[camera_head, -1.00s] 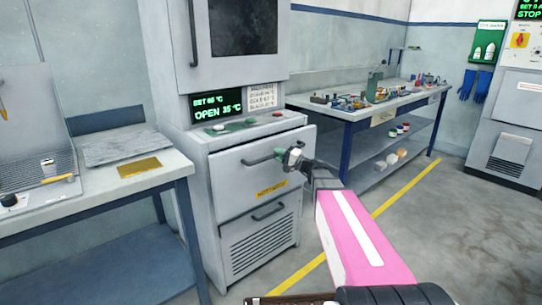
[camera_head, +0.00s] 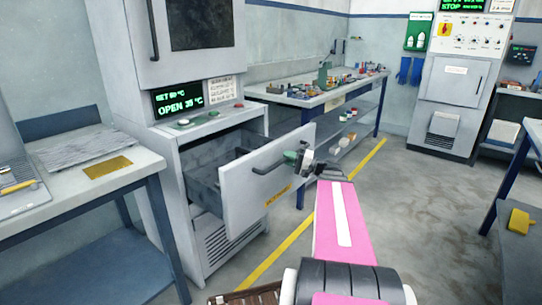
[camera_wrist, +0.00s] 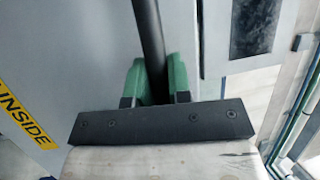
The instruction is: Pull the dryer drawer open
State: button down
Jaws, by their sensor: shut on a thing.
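The dryer (camera_head: 185,120) is a grey cabinet at left of centre, its display reading OPEN 35 °C. Its drawer (camera_head: 234,210) is pulled well out, and part of its dark inside shows behind the front panel. A yellow label sits on the panel below the handle. My gripper (camera_head: 297,158) is at the right end of the dark bar handle (camera_head: 268,170). In the wrist view, the green fingers of my gripper (camera_wrist: 154,80) are shut on the handle (camera_wrist: 149,35), one on each side.
A bench (camera_head: 85,165) with a grey slab and a yellow plate stands left of the dryer. A workbench (camera_head: 300,97) with small parts stands behind at right. Another machine (camera_head: 455,85) stands at the far right. Open floor with a yellow line (camera_head: 290,240) lies right of the drawer.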

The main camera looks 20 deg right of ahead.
jog(key=shift+s+d, duration=0.65)
jog(key=shift+s, duration=0.25)
jog(key=shift+s+d, duration=0.65)
jog(key=shift+s, duration=0.2)
jog(key=c, duration=1.1)
grip_release()
jog(key=shift+d, duration=0.1)
jog(key=v, duration=1)
jog(key=shift+s+d+f, duration=0.1)
jog(key=shift+s+d, duration=0.05)
jog(key=shift+d, duration=0.1)
